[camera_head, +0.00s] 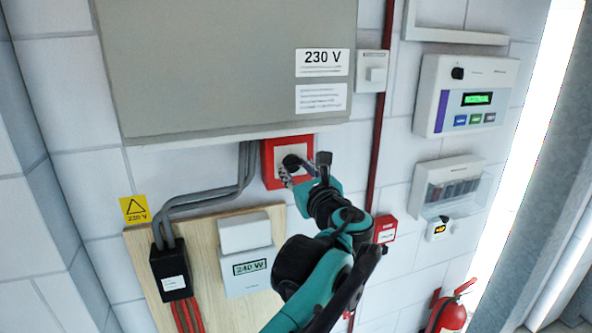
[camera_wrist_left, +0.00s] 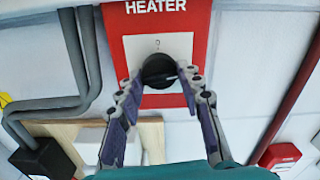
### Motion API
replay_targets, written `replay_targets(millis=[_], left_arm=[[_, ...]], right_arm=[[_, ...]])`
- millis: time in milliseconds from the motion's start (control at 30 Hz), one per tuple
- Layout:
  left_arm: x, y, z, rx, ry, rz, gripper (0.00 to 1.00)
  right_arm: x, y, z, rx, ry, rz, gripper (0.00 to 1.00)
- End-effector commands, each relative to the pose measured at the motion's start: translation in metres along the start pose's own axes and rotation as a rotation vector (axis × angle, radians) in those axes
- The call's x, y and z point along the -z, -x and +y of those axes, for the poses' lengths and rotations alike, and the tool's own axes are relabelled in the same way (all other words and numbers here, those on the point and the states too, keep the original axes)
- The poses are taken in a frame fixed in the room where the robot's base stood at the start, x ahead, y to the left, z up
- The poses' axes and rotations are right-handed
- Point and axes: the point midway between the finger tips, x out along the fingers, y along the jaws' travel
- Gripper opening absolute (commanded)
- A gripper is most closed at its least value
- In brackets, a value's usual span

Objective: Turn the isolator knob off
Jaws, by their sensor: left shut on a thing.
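The isolator knob (camera_wrist_left: 159,71) is round and black. It sits on a white plate in a red box (camera_wrist_left: 200,18) marked HEATER. A small mark, perhaps a 0, is above it. A faint line on the knob seems to point right, but I cannot be sure. In the head view the knob (camera_head: 291,162) and its red box (camera_head: 268,165) are below the grey cabinet. My left gripper (camera_head: 287,172), also in the wrist view (camera_wrist_left: 160,84), is shut on the knob, one finger on each side. My right gripper is not in view.
The grey 230 V cabinet (camera_head: 220,70) overhangs close above the red box. Grey conduits (camera_head: 205,197) run at its left and a dark red pipe (camera_head: 380,140) at its right. A wooden board (camera_head: 205,275) with boxes is below. A control panel (camera_head: 465,95) is at right.

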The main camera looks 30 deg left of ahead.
Motion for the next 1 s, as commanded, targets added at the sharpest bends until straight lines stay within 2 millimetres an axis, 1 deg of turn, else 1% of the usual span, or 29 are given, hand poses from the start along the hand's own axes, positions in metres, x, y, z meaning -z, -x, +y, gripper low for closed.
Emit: replay_targets(millis=[1000], left_arm=[[-0.0015,-0.0001,-0.002,0.0,0.949,-0.001,0.07]], right_arm=[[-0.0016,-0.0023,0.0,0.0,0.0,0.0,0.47]])
